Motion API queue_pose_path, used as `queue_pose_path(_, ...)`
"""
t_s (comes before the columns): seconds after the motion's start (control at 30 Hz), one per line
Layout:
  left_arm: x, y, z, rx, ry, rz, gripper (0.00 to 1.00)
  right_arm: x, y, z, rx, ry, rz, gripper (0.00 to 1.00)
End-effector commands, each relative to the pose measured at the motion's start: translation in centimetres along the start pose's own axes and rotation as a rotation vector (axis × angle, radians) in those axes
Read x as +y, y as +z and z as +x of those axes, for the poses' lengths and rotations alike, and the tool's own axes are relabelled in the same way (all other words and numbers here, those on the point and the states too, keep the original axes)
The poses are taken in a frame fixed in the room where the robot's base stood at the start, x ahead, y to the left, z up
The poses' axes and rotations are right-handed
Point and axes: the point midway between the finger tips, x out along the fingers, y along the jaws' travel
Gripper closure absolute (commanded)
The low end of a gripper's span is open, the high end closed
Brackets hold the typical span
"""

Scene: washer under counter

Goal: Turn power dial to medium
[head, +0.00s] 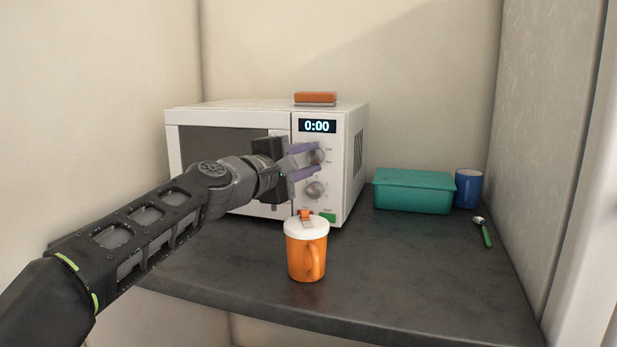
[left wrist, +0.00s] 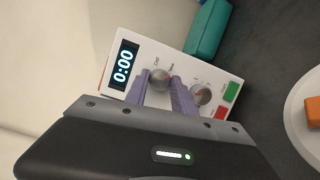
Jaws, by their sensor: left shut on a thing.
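A white microwave (head: 230,106) with a dark door window stands on the counter, its display (head: 317,126) reading 0:00. Its panel has two silver dials, one above the other. The upper dial (head: 317,157) has small word labels beside it; it also shows in the left wrist view (left wrist: 160,79). The lower dial (head: 315,189) is free and shows in the left wrist view (left wrist: 201,93). My left gripper (head: 314,160) is shut on the upper dial, one purple finger on each side. The fingers hide part of it, and I cannot tell its exact setting.
An orange mug (head: 305,258) with a white lid stands in front of the microwave, below my left gripper. A teal box (head: 412,192), a blue cup (head: 468,188) and a green-handled spoon (head: 486,234) are at the right. An orange-brown block (head: 315,98) lies on the microwave.

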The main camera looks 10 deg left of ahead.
Motion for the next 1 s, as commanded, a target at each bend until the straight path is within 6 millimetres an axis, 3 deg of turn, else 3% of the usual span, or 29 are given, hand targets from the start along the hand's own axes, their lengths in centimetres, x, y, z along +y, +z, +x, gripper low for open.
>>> queue_pose_path(0.1, -0.8, -0.1, 0.1, -0.005, 0.027, -0.093, 1.0, 0.9, -0.4, 1.6, 0.01, 0.005, 0.006, 1.0)
queue_pose_path(0.4, -0.6, -0.1, 0.1, -0.015, 0.077, -0.257, 1.0, 2.0, -1.0, 3.1, 0.024, 0.011, 0.014, 1.0)
queue_pose_path(1.0, -0.4, -0.1, 0.1, -0.017, 0.092, -0.305, 1.0, 2.2, -1.1, 3.4, 0.028, 0.013, 0.016, 1.0)
